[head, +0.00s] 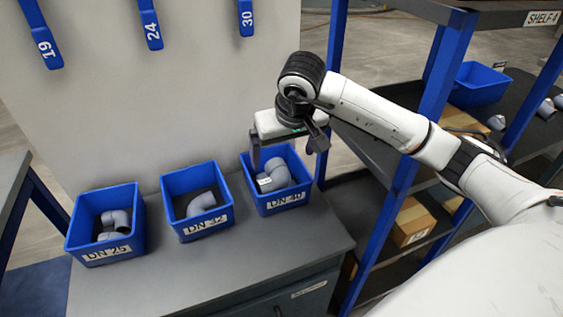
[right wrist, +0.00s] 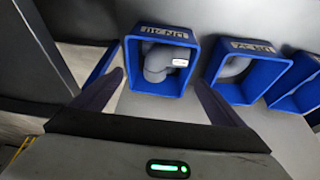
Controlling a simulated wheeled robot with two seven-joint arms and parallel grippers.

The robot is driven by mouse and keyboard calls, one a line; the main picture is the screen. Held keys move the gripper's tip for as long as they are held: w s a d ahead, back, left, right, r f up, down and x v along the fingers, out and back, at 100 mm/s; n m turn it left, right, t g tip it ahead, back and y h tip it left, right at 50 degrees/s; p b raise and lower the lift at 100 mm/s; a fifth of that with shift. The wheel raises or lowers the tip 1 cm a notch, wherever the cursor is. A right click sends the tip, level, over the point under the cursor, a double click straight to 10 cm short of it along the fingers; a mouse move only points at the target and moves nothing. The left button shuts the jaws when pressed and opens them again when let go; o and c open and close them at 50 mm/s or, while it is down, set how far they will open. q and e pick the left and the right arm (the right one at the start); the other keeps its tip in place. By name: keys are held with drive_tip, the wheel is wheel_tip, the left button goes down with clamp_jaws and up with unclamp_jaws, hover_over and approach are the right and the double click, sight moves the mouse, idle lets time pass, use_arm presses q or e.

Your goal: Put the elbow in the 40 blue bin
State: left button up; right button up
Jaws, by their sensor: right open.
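The DN 40 blue bin (head: 283,201) stands at the right end of the grey bench top. Grey elbow pipework (head: 278,172) with a small white label lies inside it; I cannot tell if it is one piece or two. The right wrist view also shows the bin (right wrist: 162,105) and the grey elbow (right wrist: 155,66) in it. My right gripper (head: 288,150) is open and empty above this bin, its fingers apart. In the right wrist view the gripper (right wrist: 157,75) has its fingertips on either side of the bin. My left gripper is not in view.
The DN 32 bin (head: 205,228) and the DN 25 bin (head: 110,256) stand to the left, each holding grey elbows. A blue-post shelf rack (head: 405,170) stands close on the right, with another blue bin (head: 478,88) and loose grey fittings (head: 546,109). A wall panel rises behind the bins.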

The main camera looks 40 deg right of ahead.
drive_tip(key=shift+v, duration=2.4)
